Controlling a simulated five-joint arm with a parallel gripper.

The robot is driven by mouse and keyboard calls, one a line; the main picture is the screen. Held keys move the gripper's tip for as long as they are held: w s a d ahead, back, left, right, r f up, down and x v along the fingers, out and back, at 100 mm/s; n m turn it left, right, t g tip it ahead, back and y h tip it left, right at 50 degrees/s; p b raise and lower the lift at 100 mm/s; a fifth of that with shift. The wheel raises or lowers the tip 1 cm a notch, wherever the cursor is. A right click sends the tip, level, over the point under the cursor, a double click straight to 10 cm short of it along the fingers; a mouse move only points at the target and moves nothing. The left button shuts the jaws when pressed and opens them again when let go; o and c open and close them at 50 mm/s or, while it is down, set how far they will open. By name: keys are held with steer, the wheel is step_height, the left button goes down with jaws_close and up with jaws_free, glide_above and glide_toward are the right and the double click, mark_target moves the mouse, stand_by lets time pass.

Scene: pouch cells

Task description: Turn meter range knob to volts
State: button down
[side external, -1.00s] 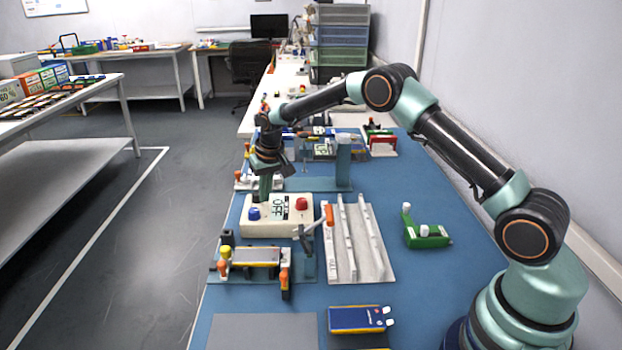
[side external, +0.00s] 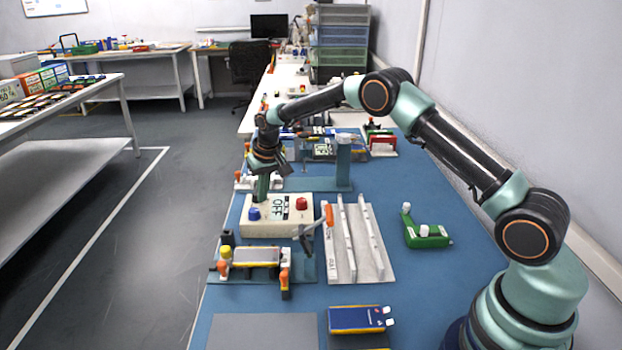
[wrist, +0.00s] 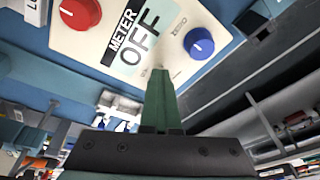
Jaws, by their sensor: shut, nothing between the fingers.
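The meter (side external: 276,228) is a cream box on the blue bench, with a display reading "METER OFF". It carries a blue knob (side external: 254,213) at its left and a red knob (side external: 301,203) at its right. In the wrist view the blue knob (wrist: 199,43) has a white pointer line and sits right of the display, with the red knob (wrist: 80,12) at the upper left. My gripper (side external: 263,195) points down at the far side of the meter, behind the blue knob. In the wrist view its green fingers (wrist: 161,75) are shut and empty, apart from the blue knob.
A fixture with a pouch cell (side external: 256,256) stands in front of the meter. A grey slotted rack (side external: 360,268) and a green bracket (side external: 425,236) lie to the right. A teal post (side external: 343,165) stands behind. A blue-yellow device (side external: 357,319) lies at the front.

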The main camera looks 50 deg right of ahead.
steer(key=shift+w+a, duration=0.25)
steer(key=shift+a, duration=0.2)
steer(key=shift+s+r, duration=0.1)
steer(key=shift+s+a, duration=0.1)
steer(key=shift+s, duration=0.25)
steer(key=shift+w+v, duration=0.25)
steer(key=shift+v, duration=0.7)
steer(key=shift+w+v, duration=0.2)
steer(key=shift+v, duration=0.75)
steer(key=shift+w+v, duration=0.25)
steer(key=shift+v, duration=0.7)
steer(key=shift+r, duration=0.2)
